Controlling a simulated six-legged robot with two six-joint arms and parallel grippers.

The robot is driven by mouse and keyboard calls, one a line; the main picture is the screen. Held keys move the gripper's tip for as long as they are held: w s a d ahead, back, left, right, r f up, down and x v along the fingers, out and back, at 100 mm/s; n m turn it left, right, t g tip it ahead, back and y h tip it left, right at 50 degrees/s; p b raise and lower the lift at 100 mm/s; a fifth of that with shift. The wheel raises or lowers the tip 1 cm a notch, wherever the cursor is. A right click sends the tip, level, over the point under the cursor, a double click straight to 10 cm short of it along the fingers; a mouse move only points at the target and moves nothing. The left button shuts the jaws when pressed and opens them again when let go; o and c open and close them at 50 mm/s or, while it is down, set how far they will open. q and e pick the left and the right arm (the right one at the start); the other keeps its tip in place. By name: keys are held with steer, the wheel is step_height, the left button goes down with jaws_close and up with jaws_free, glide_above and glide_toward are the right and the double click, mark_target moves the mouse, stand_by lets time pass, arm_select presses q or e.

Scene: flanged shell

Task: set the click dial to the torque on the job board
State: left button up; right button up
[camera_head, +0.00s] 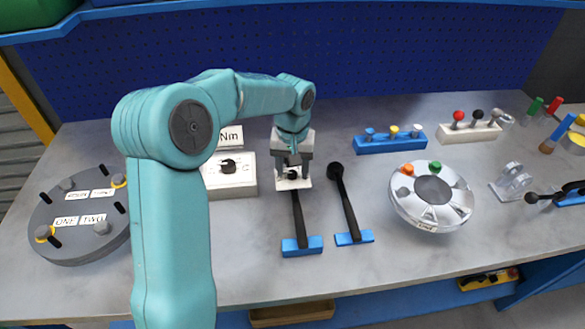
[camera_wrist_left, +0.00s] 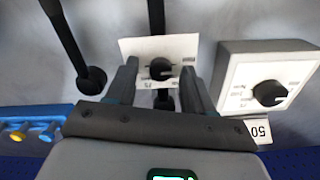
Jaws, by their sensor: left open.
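In the wrist view the open fingers of the gripper (camera_wrist_left: 160,82) stand on either side of the knob, with gaps. Whether they are at its height I cannot tell. A pale box with a second black knob and scale marks (camera_head: 229,168) stands to the left; it shows at right in the wrist view (camera_wrist_left: 268,93). Behind it is a sign reading "Nm" (camera_head: 231,136), partly hidden by my arm. The wrist view shows "50" on it (camera_wrist_left: 259,131).
A grey round flange (camera_head: 80,250) is at left, a silver shell (camera_head: 432,195) at right. A blue rack (camera_head: 390,143) stands behind. The bench front centre is mostly clear.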

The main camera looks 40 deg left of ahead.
arm_select(q)
steer(key=shift+s+f, duration=0.1)
steer(key=shift+f, duration=0.05)
jaws_close()
steer(key=m+p, duration=0.1)
steer(key=m, duration=0.3)
steer(key=shift+m, duration=0.4)
steer(key=m+p, duration=0.1)
steer(key=m, duration=0.3)
steer(key=shift+a+m, duration=0.1)
steer(key=shift+m, duration=0.3)
stand_by(0.9)
jaws_free()
